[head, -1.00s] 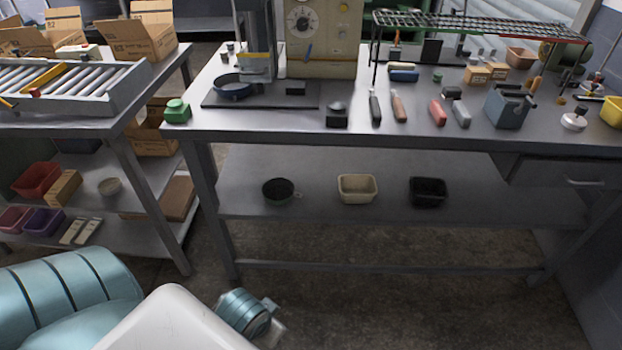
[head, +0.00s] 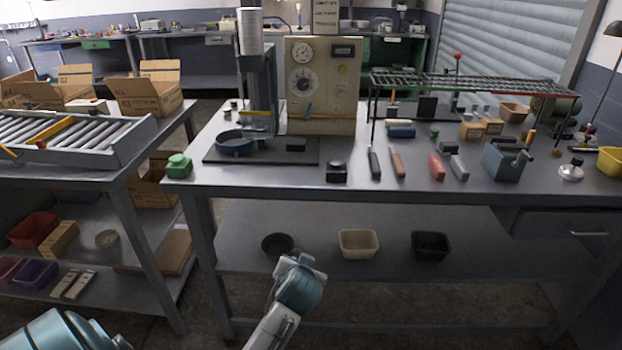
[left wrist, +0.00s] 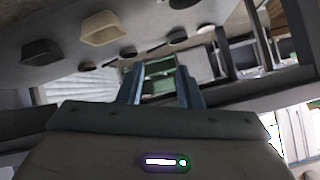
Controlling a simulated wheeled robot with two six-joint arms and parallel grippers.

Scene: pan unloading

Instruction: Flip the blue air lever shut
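The small blue air lever (head: 308,110) is on the front of the beige control panel (head: 330,118), at the back left of the bench, below a round dial. It looks tilted, close to upright. My left gripper (left wrist: 160,85) shows in the left wrist view with its two fingers apart and nothing between them. In the head view my left arm comes up from the bottom, in front of the lower shelf; its fingers cannot be made out there. It is well below and in front of the lever. My right gripper is not in view.
A press with a blue pan (head: 234,142) stands left of the panel. A black block (head: 337,171) and several hand tools lie along the bench (head: 270,178). A wire rack (head: 470,82) stands right. Bins, including a beige one (head: 358,243), sit on the lower shelf.

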